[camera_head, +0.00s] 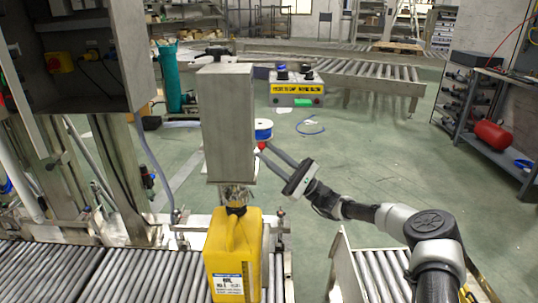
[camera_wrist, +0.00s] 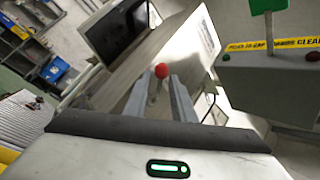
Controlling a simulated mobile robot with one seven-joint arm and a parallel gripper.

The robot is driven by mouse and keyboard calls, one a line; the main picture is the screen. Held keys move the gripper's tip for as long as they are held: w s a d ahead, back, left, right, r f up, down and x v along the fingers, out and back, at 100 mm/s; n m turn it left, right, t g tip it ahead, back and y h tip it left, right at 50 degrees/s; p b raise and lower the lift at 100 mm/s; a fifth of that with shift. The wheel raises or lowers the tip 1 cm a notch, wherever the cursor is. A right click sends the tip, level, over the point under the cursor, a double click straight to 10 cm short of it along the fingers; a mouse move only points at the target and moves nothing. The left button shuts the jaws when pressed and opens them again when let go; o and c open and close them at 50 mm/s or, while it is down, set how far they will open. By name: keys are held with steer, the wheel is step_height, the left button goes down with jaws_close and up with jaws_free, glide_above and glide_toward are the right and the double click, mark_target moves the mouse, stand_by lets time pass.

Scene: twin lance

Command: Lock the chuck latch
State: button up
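A red ball knob (camera_head: 262,145) shows at the right side of the grey upright box housing (camera_head: 226,125). In the wrist view the same red knob (camera_wrist: 162,71) stands just beyond and between the fingertips, on a short stem partly hidden by them. I take it for the latch's handle; the latch body cannot be made out. My gripper (camera_head: 266,151) reaches up and left towards the housing. Its two fingers are apart with nothing between them that I can see gripped; the wrist view also shows my gripper (camera_wrist: 160,82) open. Whether a finger touches the knob cannot be told.
A yellow jug (camera_head: 232,255) stands on the roller conveyor (camera_head: 150,275) below the housing. A control box (camera_head: 297,90) with a yellow label and buttons is behind; it is close at right in the wrist view (camera_wrist: 265,90). Open green floor lies to the right.

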steer(key=v, duration=1.7)
steer(key=shift+d+p, duration=0.15)
steer(key=shift+p, duration=0.25)
